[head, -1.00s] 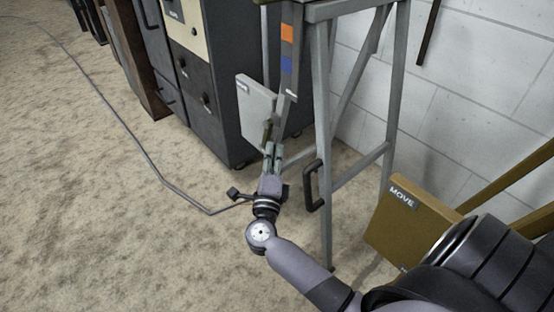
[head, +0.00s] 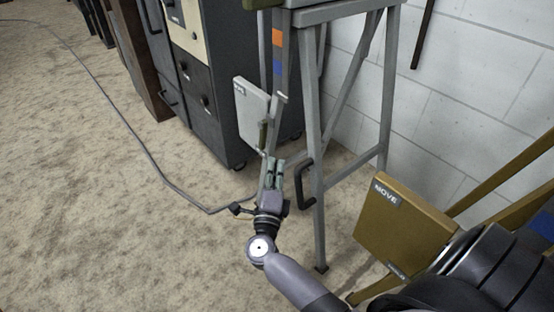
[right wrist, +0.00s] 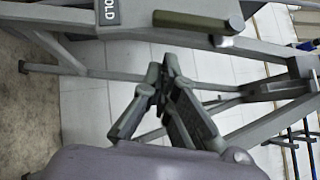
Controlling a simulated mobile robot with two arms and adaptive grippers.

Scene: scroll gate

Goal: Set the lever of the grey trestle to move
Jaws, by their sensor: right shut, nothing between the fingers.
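The grey trestle (head: 313,120) stands in the upper middle of the head view. Its light grey panel (head: 252,108) carries a MOVE label near the top. A HOLD label, partly cut off, shows in the right wrist view (right wrist: 106,12). The lever's olive handle (head: 263,134) hangs at the panel's lower right edge; it also shows close to the HOLD side in the right wrist view (right wrist: 195,22). My right gripper (head: 274,164) is shut and empty, just below the handle and apart from it. It also shows in the right wrist view (right wrist: 163,75). My left gripper is not in view.
A black handle (head: 304,185) sticks out from the trestle beside my gripper. A brown trestle's panel (head: 400,225) with a MOVE label stands at right. Dark cabinets (head: 215,100) stand behind. A cable (head: 140,150) lies on the carpet, which is open at left.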

